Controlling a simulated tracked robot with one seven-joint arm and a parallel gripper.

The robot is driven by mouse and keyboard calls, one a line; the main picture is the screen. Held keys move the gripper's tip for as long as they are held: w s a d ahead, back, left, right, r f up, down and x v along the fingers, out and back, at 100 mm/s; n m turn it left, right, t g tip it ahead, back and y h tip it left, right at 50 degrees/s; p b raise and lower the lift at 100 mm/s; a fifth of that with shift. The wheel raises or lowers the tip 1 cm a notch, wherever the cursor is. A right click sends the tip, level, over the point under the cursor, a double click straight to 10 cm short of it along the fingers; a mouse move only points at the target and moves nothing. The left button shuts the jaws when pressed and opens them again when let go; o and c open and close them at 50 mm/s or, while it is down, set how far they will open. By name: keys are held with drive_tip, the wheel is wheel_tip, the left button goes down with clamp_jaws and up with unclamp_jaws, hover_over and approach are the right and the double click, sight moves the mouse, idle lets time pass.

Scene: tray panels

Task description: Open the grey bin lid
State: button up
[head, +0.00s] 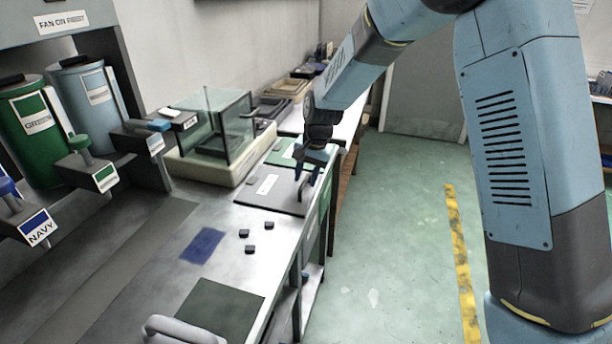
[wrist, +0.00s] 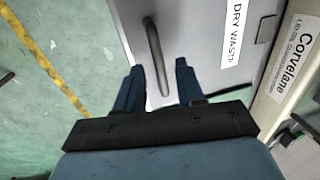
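The grey bin lid (head: 262,199) lies flat and shut in the bench top, with a white label on it. In the wrist view the grey lid (wrist: 195,30) has a label reading "DRY WAST…", partly cut off. Its dark bar handle (wrist: 154,55) stands near the lid's edge. My gripper (head: 308,180) is above the lid's right edge in the head view. In the wrist view my gripper (wrist: 160,78) is open, and the handle's near end appears between its two blue fingers. I cannot tell the height gap, and no grip shows.
A glass tank (head: 212,125) stands on a pale base left of the lid. A green panel (head: 285,152) lies beyond it. Small black blocks (head: 250,249) and a blue patch (head: 203,245) are on the bench nearer me. Open floor (head: 390,230) lies to the right.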

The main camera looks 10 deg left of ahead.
drive_tip(key=shift+f, duration=0.1)
drive_tip(key=shift+c, duration=0.2)
clamp_jaws()
idle(0.5)
